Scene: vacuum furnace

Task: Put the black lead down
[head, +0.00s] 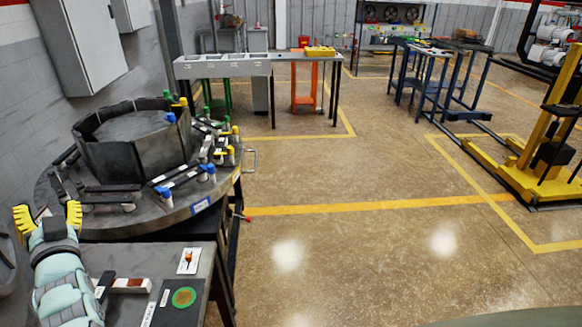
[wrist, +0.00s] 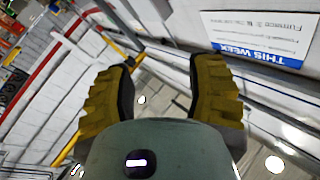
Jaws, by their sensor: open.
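My gripper (head: 48,212) is at the left edge of the head view, with its yellow ribbed fingers spread. It is above the near left table, beside the round metal plate. In the wrist view my gripper (wrist: 160,75) is also open, with nothing visible between the fingers. Several dark bars (head: 112,188) lie on the plate around a dark ring-shaped wall, some beside blue or yellow fittings. I cannot tell which of them, if any, is the black lead.
The near table (head: 205,257) holds a black-and-brown piece (head: 130,286), a black panel with a green disc (head: 183,297) and a small card (head: 188,260). The round plate (head: 180,215) stands behind. A sign (wrist: 258,40) shows in the wrist view.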

